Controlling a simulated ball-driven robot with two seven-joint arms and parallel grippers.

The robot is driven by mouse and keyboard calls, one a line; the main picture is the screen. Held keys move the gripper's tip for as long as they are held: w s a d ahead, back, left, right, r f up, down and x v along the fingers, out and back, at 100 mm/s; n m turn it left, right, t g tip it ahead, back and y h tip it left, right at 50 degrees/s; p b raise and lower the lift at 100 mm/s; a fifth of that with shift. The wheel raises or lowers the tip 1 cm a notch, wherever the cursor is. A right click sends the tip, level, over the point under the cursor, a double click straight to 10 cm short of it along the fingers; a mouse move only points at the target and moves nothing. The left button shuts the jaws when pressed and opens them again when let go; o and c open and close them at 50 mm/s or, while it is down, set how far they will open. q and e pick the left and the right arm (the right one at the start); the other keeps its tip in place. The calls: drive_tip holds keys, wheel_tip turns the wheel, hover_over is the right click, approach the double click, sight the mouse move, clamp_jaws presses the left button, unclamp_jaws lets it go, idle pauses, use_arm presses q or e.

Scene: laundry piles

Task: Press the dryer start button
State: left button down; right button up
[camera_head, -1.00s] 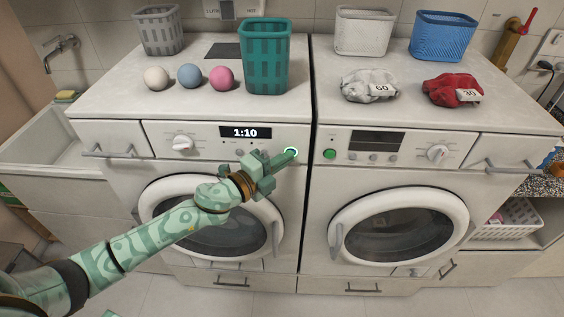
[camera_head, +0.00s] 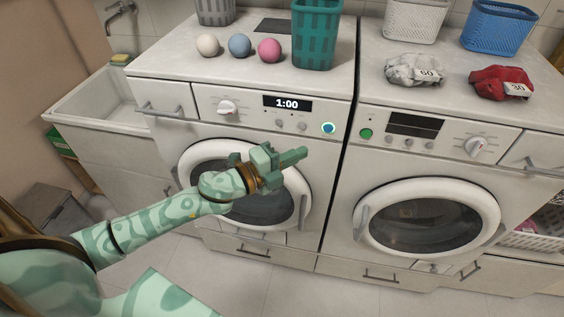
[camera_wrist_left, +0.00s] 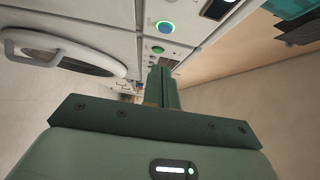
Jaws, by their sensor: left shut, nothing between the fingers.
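Two white front-loading machines stand side by side; no label shows which is the dryer. The left machine (camera_head: 237,112) has a lit display (camera_head: 287,103) reading 1:00 and a round blue button (camera_head: 328,128) with a glowing ring. The right machine (camera_head: 440,165) has a dark display (camera_head: 415,125) and a green button (camera_head: 365,133). My left gripper (camera_head: 302,153) is shut and empty, in front of the left machine, apart from the blue button and below-left of it. The left wrist view shows the shut fingers (camera_wrist_left: 164,75), the blue button (camera_wrist_left: 165,27) and the green button (camera_wrist_left: 158,50).
On the left machine's top are white, blue and pink balls (camera_head: 240,45) and a teal basket (camera_head: 316,35). On the right one are white and blue baskets (camera_head: 497,27) and cloth bundles tagged 60 (camera_head: 414,70) and 30 (camera_head: 501,83). Both doors are closed.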

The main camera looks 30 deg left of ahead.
use_arm(q)
drive_tip(key=shift+v, duration=1.9)
